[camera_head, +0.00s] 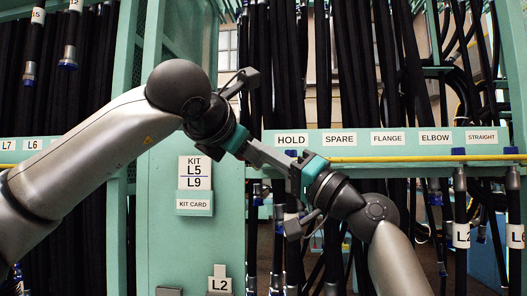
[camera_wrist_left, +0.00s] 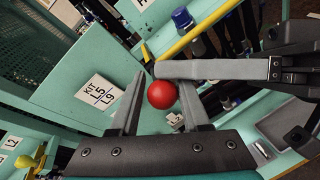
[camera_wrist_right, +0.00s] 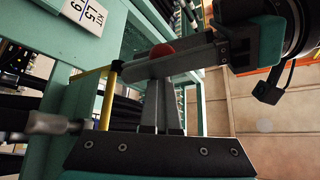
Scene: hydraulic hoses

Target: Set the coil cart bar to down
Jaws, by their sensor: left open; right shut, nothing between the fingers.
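A red ball knob (camera_wrist_left: 162,94) shows between the open fingers of my left gripper (camera_wrist_left: 161,84) in the left wrist view. I cannot tell whether the fingers touch it. It also shows in the right wrist view (camera_wrist_right: 162,50), partly behind a left finger. The shut, empty fingers of my right gripper (camera_head: 280,158) cross close to the left fingers in the head view. The right gripper comes in from the right in the left wrist view (camera_wrist_left: 162,70). I cannot tell which part is the coil cart bar, or whether the knob belongs to it; the knob is hidden in the head view.
A yellow rail (camera_head: 420,158) runs along the green rack beam at right, under labels such as HOLD and SPARE. Black hoses (camera_head: 350,75) hang densely behind. A green post (camera_head: 180,245) with KIT L5 L9 labels stands left of the grippers. The two grippers are very close together.

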